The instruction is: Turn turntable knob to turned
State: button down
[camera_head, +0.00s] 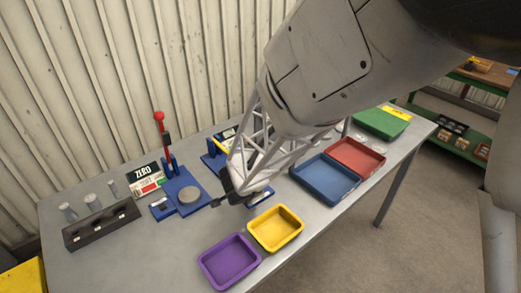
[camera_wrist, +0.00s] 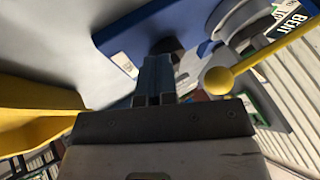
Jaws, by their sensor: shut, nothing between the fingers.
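My gripper (camera_wrist: 165,52) is shut and empty, its fingers over a blue base plate (camera_wrist: 118,28) in the wrist view. A yellow ball-ended rod (camera_wrist: 219,80) is to the right of the fingers, apart from them in the picture. A round grey-white part on the blue base (camera_wrist: 232,16) shows at the upper right. I cannot tell which part is the turntable knob. In the head view my gripper (camera_head: 234,196) is low over the table, and my arm hides much of the fixture there.
On the grey table (camera_head: 105,265) are a purple tray (camera_head: 229,262), a yellow tray (camera_head: 276,229), a blue tray (camera_head: 325,180) and a red tray (camera_head: 356,157). A blue fixture with a grey disc (camera_head: 189,195) and a red-knobbed lever (camera_head: 159,117) stands left of my gripper.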

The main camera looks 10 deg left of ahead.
jog(key=shift+w+a+m+h, duration=0.1)
jog(key=shift+a+m+h, duration=0.15)
jog(key=shift+m+h, duration=0.4)
jog(key=shift+a+m+h, duration=0.2)
jog(key=shift+m+h, duration=0.15)
jog(key=shift+m, duration=0.5)
jog(key=shift+w+a, duration=0.15)
jog(key=shift+a, duration=0.1)
jog(key=shift+r, duration=0.1)
jog(key=a+v, duration=0.1)
jog(key=v, duration=1.9)
jog(key=shift+w, duration=0.4)
jog(key=shift+w+r, duration=0.1)
jog(key=shift+r, duration=0.05)
